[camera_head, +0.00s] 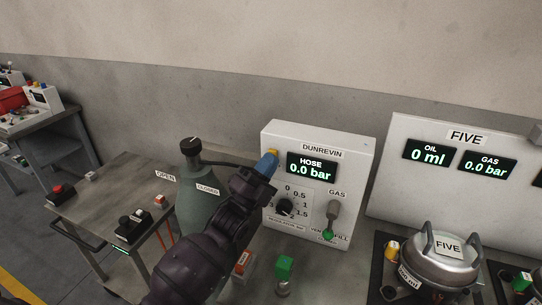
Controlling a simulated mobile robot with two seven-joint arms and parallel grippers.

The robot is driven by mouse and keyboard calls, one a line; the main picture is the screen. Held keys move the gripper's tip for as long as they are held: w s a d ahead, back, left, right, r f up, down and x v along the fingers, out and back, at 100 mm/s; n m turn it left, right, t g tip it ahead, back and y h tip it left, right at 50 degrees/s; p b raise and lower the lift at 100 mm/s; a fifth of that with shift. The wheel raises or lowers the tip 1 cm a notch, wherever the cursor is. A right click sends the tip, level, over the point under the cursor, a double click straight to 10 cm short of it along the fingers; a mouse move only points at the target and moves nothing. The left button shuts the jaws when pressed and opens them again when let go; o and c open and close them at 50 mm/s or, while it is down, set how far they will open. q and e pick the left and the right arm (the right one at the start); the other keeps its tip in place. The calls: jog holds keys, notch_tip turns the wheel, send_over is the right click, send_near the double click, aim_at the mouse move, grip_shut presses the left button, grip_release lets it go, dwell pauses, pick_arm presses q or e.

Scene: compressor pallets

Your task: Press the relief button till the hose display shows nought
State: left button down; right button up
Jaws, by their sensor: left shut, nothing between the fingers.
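The white DUNREVIN panel (354,149) stands upright in the middle of the camera_head view. Its hose display (311,168) reads 0.0 bar. A small yellow button (273,152) shows at the panel's left side, partly hidden by my fingertips; I see no readable label on it, and it may be the relief button. My left gripper (267,163) is shut and empty, its blue fingertips at the yellow button. I cannot tell whether they touch or press it. My right gripper is not in view.
A regulator knob (285,207) and a GAS lever (333,214) are on the panel. A grey-green cylinder (193,214) with a black cap stands left of my arm. At right, a FIVE panel (397,134) stands behind a metal pot (446,268). A side table (95,208) is at left.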

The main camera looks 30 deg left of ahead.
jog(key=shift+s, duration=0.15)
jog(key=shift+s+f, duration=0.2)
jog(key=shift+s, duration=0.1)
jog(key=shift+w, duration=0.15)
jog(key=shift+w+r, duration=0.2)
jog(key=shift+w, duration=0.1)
pick_arm(q)
jog(key=shift+s, duration=0.2)
jog(key=shift+s+p, duration=0.35)
jog(key=shift+s, duration=0.4)
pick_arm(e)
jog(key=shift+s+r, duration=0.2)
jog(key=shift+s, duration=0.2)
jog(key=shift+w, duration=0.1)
